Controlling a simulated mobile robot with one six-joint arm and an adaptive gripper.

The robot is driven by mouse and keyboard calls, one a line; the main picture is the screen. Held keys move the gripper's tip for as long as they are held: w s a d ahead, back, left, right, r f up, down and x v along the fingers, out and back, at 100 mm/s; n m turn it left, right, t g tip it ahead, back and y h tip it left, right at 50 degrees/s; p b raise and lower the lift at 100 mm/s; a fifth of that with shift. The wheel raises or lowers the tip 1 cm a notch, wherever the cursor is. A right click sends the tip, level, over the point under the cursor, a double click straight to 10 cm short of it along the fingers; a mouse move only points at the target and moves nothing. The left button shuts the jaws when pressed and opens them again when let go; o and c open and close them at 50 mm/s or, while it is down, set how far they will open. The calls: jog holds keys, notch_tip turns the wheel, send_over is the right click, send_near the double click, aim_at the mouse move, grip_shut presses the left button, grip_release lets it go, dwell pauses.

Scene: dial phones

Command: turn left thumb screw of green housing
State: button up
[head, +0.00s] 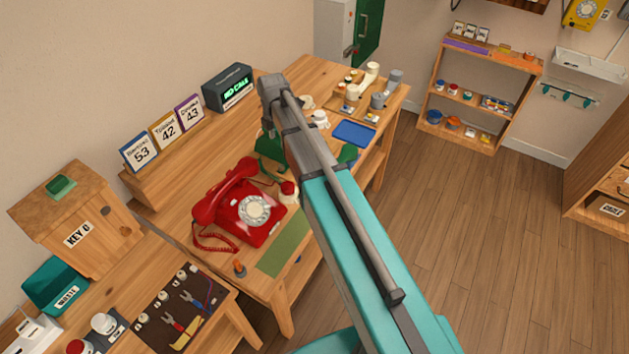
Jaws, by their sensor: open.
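A dark green object (266,143), probably the green housing, sits on the long wooden bench behind the red phone. My arm crosses in front of it and covers much of its right side. I cannot make out its left thumb screw at this size. My grey and teal arm reaches up from the lower right over the bench. I do not see any gripper fingers; my gripper seems hidden behind the arm.
A red dial phone (254,209) stands close in front, with a green mat (284,244) beside it. A blue tray (354,132) and pale parts lie to the right. Number cards (164,132) and a lit display (228,88) line the back. The floor at right is clear.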

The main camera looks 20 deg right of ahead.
jog(key=s+d+m+b, duration=0.1)
jog(key=s+d+m, duration=0.2)
jog(key=s+m, duration=0.7)
jog(key=s+d+f+m+b, duration=0.1)
jog(key=s+d+m, duration=0.1)
jog(key=s+m, duration=0.8)
jog(key=shift+s+d+f+m, duration=0.25)
jog(key=shift+s+d+m, duration=0.15)
jog(key=shift+m, duration=1.4)
jog(key=shift+c, duration=0.5)
